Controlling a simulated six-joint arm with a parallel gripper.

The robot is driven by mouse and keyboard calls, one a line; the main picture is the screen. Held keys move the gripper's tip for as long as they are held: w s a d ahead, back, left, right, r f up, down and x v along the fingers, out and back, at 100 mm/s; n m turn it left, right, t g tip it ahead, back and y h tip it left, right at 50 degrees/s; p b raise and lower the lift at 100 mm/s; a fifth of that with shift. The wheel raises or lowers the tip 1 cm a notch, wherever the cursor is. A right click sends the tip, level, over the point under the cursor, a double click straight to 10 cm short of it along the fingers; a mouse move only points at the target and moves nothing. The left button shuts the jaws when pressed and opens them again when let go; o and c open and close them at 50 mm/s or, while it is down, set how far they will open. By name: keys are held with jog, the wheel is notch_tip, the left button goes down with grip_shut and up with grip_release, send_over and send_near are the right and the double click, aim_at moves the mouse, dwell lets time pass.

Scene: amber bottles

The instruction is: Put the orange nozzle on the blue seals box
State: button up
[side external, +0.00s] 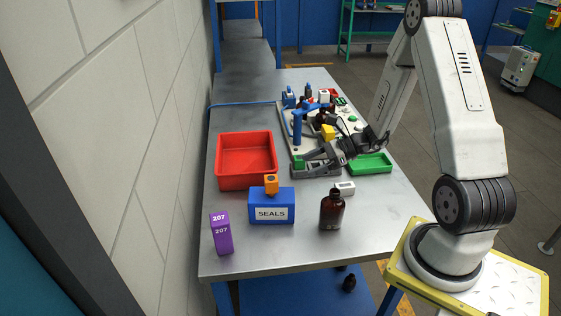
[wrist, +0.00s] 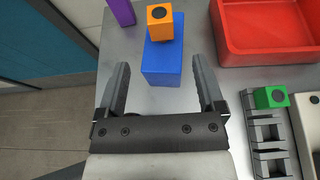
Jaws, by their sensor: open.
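The orange nozzle (side external: 271,184) is a small orange block with a dark round top. It stands upright on top of the blue seals box (side external: 271,209), which carries a white SEALS label. In the wrist view the orange nozzle (wrist: 160,22) sits toward the far end of the blue box (wrist: 163,63). My gripper (side external: 304,158) is open and empty, apart from the nozzle and over the table behind the box. In the wrist view its two fingers (wrist: 160,70) are spread, with the box and nozzle ahead between them.
A red tray (side external: 219,170) lies behind the box. A purple 207 box (side external: 221,234) stands left and an amber bottle (side external: 332,211) right. A grey rack (wrist: 269,139) holds a green nozzle (wrist: 271,97). A green tray (side external: 370,164) lies right.

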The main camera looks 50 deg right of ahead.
jog(key=shift+a, duration=0.1)
jog(key=s+a+r+n+g+h, duration=0.2)
jog(key=a+n, duration=0.5)
jog(key=n, duration=0.6)
jog(key=s+a+r+n+g+h, duration=0.3)
jog(key=s+a+n+g+h, duration=0.2)
jog(key=n, duration=0.9)
jog(key=a+h, duration=0.2)
jog(key=shift+s+h, duration=0.15)
jog(key=shift+h, duration=0.15)
